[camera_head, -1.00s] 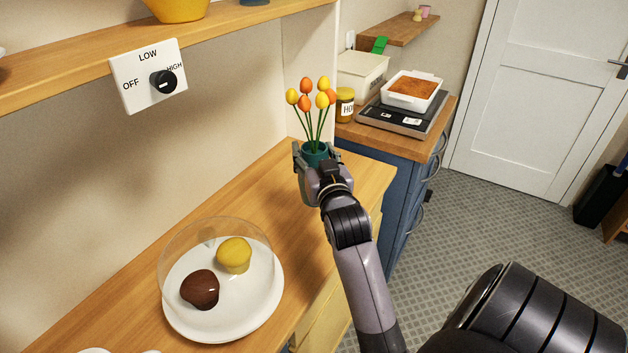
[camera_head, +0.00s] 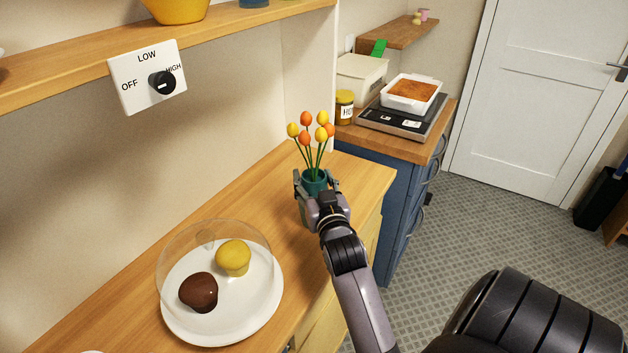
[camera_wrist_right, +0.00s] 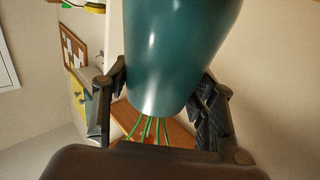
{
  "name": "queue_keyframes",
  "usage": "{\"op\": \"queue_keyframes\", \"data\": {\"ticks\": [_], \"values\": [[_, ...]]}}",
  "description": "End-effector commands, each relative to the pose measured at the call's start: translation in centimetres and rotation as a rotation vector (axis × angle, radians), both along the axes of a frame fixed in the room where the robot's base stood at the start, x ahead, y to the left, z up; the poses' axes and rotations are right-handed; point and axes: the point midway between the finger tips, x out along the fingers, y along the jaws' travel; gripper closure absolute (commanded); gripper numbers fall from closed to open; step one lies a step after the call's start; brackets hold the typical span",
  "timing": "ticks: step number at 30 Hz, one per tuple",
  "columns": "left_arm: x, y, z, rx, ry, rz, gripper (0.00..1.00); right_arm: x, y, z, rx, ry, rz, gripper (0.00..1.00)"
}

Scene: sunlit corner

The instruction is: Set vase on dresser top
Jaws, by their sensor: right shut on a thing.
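The teal vase (camera_head: 314,181) holds several orange and yellow tulips (camera_head: 312,133) and stands about upright over the far end of the wooden dresser top (camera_head: 255,205). My right gripper (camera_head: 317,190) is shut on the vase from the near side. In the right wrist view the vase (camera_wrist_right: 178,50) fills the middle, between the two dark fingers of my right gripper (camera_wrist_right: 163,95). The vase's base is hidden behind the gripper in the head view, so I cannot tell whether it touches the wood. My left gripper is not in view.
A glass-domed white plate (camera_head: 235,312) with a brown and a yellow muffin sits on the near part of the dresser. A shelf (camera_head: 225,35) runs above. A blue cabinet (camera_head: 385,190) stands beyond, with a scale (camera_head: 405,120) and a jar (camera_head: 344,106).

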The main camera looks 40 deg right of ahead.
Motion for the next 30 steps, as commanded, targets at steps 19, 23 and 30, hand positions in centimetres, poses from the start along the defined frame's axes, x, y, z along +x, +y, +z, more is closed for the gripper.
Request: {"op": "queue_keyframes", "data": {"ticks": [19, 23, 30], "values": [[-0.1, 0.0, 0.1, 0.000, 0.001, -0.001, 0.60, 0.0, 0.0, 0.2, 0.000, 0.001, 0.000, 0.28], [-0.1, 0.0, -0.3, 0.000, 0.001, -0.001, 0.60, -1.2, 0.7, -0.1, 0.003, 0.003, 0.000, 0.28], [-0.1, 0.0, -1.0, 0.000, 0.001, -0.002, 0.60, -4.8, 2.6, -0.1, 0.002, 0.004, 0.000, 0.28]]}}
